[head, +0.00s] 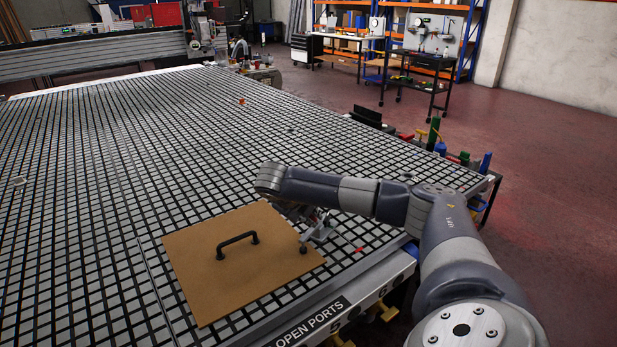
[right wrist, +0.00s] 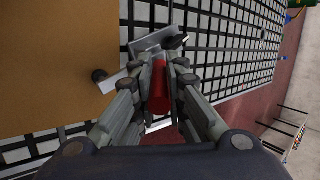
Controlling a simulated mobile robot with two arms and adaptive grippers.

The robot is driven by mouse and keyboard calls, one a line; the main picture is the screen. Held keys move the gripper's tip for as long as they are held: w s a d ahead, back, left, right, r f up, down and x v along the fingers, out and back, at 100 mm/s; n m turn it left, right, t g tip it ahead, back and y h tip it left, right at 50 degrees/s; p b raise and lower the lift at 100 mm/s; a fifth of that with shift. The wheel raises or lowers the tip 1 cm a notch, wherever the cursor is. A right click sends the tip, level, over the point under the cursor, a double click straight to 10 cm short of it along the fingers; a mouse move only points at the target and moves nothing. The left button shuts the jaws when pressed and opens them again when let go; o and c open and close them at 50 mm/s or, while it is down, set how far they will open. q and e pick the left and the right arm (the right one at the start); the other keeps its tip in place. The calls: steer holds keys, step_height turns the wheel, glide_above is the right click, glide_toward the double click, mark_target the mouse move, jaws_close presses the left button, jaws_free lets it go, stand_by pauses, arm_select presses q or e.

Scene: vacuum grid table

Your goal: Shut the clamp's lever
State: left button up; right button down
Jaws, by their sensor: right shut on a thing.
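The clamp (right wrist: 157,42) is a bright metal toggle clamp with a red lever grip (right wrist: 158,88). In the head view, the clamp (head: 322,234) sits by the right edge of a brown board (head: 208,277). Its arm reaches over the board and ends in a dark round tip (head: 303,247). My right gripper (right wrist: 160,66) is shut on the red lever grip, with one finger on each side of it. In the head view, my right gripper (head: 313,217) is partly hidden by my own arm and blends with the clamp. My left gripper is not in view.
The board lies on a large grid table (head: 110,150) and carries a black handle (head: 237,243). The table's front edge, marked OPEN PORTS, is close to the clamp. Small coloured items (head: 437,145) line the table's right edge. The grid left of the board is mostly clear.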

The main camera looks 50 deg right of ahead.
steer(key=c, duration=1.7)
jaws_free()
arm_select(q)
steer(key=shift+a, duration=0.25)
arm_select(e)
steer(key=shift+o, duration=0.7)
steer(key=shift+d, duration=0.1)
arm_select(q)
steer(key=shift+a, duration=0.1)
arm_select(e)
steer(key=v, duration=1.2)
